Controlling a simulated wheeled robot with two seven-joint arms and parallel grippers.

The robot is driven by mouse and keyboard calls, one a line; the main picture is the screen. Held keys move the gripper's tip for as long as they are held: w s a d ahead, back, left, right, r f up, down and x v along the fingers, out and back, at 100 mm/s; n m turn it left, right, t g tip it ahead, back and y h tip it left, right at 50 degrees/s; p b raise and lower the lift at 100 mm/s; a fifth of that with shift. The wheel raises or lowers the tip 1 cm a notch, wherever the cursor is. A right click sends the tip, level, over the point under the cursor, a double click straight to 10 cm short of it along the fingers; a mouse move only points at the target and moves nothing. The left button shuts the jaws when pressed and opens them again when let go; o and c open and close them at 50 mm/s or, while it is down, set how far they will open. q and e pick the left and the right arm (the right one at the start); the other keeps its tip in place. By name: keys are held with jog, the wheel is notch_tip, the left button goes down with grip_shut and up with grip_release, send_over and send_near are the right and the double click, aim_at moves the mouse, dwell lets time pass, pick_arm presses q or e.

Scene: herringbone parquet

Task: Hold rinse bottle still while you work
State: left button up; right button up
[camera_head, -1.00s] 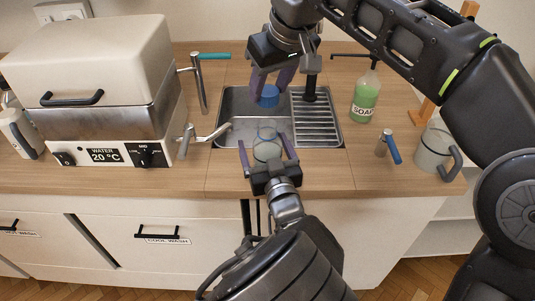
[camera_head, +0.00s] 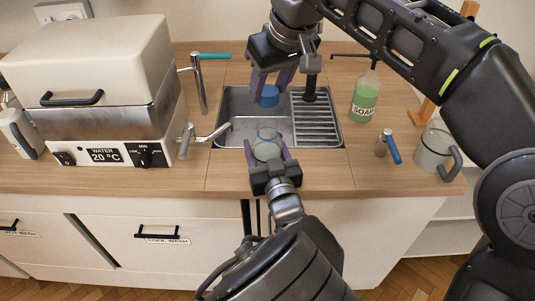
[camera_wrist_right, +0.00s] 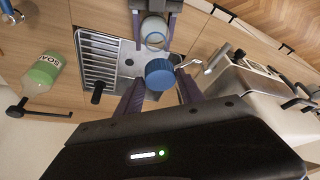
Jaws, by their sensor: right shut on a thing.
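The rinse bottle (camera_head: 267,151) is a clear, pale, open-topped vessel at the sink's front edge; it also shows in the right wrist view (camera_wrist_right: 154,28). My left gripper (camera_head: 268,160) comes up from below, its fingers closed against both sides of the bottle. A blue cap (camera_head: 268,96) is above the sink, apart from the bottle; it also shows in the right wrist view (camera_wrist_right: 160,73). My right gripper (camera_head: 271,88) reaches in from the upper right and is shut on the cap. Its fingers partly hide the cap in the head view.
The sink (camera_head: 240,133) with a drain grid (camera_head: 316,122) lies behind the bottle. A green soap bottle (camera_head: 366,98), a small blue-handled item (camera_head: 390,147) and a grey jug (camera_head: 432,153) stand right. A water heater box (camera_head: 105,110) with pipes stands left.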

pick_arm(q)
grip_shut()
pick_arm(e)
send_over(267, 123)
jog(key=shift+s+d+f, duration=0.15)
jog(key=shift+s+f, duration=0.05)
jog(key=shift+f, duration=1.05)
jog(key=shift+s+d+f, duration=0.1)
jog(key=shift+s+f, duration=0.1)
jog(key=shift+f, duration=1)
jog(key=shift+f, duration=0.9)
jog(key=shift+f, duration=0.55)
